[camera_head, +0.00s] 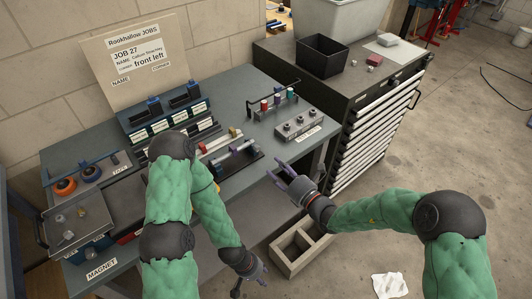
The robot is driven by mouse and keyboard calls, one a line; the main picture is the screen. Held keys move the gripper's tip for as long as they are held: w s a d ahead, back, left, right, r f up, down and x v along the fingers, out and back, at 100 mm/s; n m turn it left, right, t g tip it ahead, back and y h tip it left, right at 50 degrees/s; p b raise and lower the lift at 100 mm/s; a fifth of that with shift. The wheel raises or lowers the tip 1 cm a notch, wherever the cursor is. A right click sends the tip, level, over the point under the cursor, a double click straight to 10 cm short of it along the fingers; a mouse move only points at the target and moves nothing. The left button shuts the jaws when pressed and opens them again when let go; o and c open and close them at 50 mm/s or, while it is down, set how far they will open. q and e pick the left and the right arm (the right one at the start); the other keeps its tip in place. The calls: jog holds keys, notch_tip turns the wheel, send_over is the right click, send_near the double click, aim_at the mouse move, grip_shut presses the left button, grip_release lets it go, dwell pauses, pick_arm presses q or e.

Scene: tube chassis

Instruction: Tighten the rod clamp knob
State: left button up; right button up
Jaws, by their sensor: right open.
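Which part is the rod clamp knob is too small to tell. My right gripper (284,181) is open and empty, in front of the bench's right front edge and apart from the fixture. My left gripper (252,280) hangs low in front of the bench, near the bottom of the picture. Its fingers are too unclear to show whether they are open.
A grey block with several round knobs (299,127) sits at the bench's right end. A metal tray (79,223) stands at the left. A drawer cabinet (372,125) bearing a black bin (322,56) stands at right. A concrete block (291,261) lies on the floor.

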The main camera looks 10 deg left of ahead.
aim_at(259, 149)
jog(key=b+x, duration=0.2)
jog(key=x, duration=0.6)
jog(key=shift+f, duration=0.15)
jog(key=shift+w+a, duration=0.3)
jog(key=shift+a, duration=0.1)
grip_shut()
